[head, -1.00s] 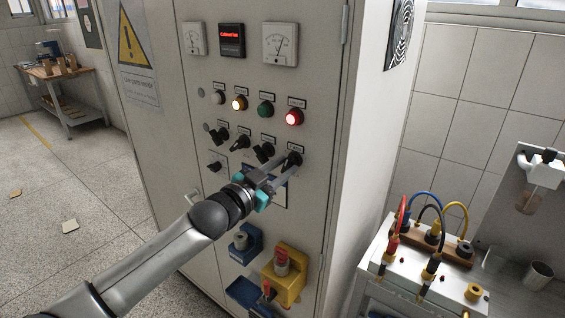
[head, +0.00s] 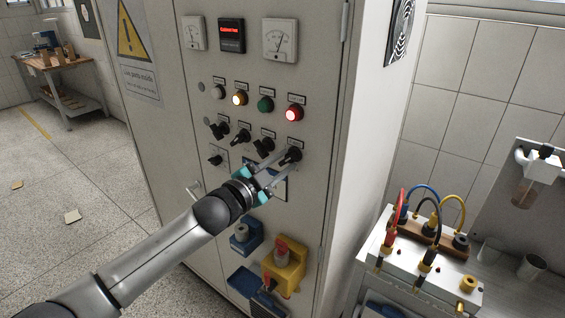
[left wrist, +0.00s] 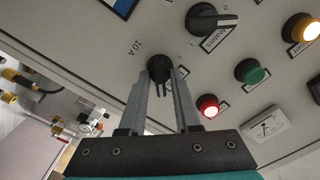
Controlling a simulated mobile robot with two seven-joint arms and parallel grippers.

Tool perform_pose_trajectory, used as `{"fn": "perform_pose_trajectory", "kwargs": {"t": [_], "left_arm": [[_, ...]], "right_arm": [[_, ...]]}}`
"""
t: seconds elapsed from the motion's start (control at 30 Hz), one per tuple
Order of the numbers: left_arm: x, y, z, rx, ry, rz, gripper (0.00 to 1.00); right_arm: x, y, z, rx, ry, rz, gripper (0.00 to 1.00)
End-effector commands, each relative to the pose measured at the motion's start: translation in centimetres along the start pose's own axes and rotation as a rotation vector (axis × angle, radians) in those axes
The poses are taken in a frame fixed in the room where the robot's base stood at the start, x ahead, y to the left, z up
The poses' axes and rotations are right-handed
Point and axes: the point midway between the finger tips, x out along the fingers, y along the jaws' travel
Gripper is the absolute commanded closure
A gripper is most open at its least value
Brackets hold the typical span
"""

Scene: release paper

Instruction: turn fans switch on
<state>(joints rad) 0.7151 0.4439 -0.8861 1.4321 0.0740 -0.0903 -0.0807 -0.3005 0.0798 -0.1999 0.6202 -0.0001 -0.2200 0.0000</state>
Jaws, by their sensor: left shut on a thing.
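A row of black rotary switches is on the front of the grey control cabinet (head: 345,165). The rightmost switch (head: 292,153) sits below the lit red lamp (head: 294,113). My left gripper (head: 286,161) reaches it from the lower left and is shut on its black knob. In the left wrist view, the knob (left wrist: 159,66) lies between the two grey fingers, with "10 A" printed beside it. The neighbouring knob (left wrist: 208,18) has a label that reads like "Heaters". I cannot read the held switch's own label. My right gripper is not in view.
Other switches (head: 262,146) stand close on the left. A yellow box with a red top (head: 284,268) and blue holders (head: 246,237) are mounted below. A bench unit with coloured cables (head: 425,245) stands at the right. The floor at left is mostly clear.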

Motion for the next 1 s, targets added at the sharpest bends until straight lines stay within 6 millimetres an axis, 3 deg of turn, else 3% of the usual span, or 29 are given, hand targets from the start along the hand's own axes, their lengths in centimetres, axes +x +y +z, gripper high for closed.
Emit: {"fn": "perform_pose_trajectory", "kwargs": {"t": [0.23, 0.27, 0.37, 0.73, 1.0], "left_arm": [[0.0, 0.0, 0.0, 0.002, 0.0, 0.001, 1.0], [0.0, 0.0, 0.0, 0.002, 0.0, 0.001, 0.67], [0.0, 0.0, 0.0, 0.001, 0.0, 0.001, 0.55], [-0.4, 0.0, 0.1, 0.0, -0.001, 0.0, 0.55], [-3.8, 0.1, 0.1, 0.0, -0.002, 0.001, 0.55]], "right_arm": [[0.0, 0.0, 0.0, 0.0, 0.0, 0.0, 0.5], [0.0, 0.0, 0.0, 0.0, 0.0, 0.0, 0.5], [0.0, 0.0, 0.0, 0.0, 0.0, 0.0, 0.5], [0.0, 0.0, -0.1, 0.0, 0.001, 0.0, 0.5], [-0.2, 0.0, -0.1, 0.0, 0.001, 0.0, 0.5]]}}
